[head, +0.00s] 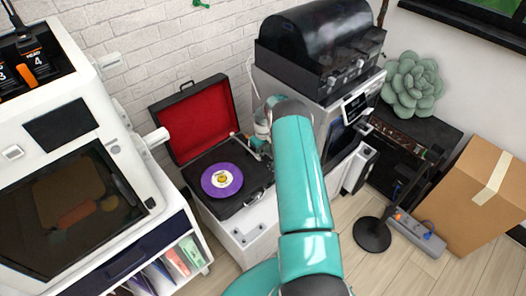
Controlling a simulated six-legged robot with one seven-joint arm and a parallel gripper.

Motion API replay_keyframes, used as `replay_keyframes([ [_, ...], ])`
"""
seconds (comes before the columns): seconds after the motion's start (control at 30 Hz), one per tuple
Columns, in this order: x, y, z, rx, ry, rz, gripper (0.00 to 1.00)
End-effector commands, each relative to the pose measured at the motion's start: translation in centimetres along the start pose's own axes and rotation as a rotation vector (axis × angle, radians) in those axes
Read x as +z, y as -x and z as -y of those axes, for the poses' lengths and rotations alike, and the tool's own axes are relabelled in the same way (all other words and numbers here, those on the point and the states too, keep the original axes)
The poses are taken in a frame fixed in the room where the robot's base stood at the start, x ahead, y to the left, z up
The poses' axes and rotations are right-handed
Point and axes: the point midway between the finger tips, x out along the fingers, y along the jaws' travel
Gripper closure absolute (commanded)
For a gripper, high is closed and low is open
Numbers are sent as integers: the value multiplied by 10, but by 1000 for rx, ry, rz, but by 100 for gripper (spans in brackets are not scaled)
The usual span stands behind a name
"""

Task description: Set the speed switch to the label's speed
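An open suitcase record player (222,207) with a red-lined lid (205,122) stands on a white cabinet. A purple record (221,180) with a small yellowish centre label (221,180) lies on its platter. The print on the label is too small to read. I cannot make out the speed switch or its setting. My teal arm reaches up across the middle of the view.
A white 3D printer (68,130) stands close on the left. A machine with a black domed cover (318,45) stands behind my arm. A black round-based stand (372,235), power strip (418,236) and cardboard box (480,195) are on the right. Some wooden floor is clear.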

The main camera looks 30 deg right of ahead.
Motion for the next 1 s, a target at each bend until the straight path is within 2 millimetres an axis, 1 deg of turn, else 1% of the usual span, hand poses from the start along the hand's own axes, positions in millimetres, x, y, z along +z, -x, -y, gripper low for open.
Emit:
replay_keyframes([
  [0.13,0,0,0,0,0,0,67],
  [0.17,0,0,0,0,0,0,69],
  [0.2,0,0,0,0,0,0,77],
  [0.27,0,0,0,0,0,0,89],
  [0.3,0,0,0,0,0,0,97],
  [0.33,0,0,0,0,0,0,100],
  [0.57,1,0,0,0,0,1,100],
  [0.8,9,0,0,-2,0,3,100],
  [1.0,11,-1,0,-2,0,5,100],
])
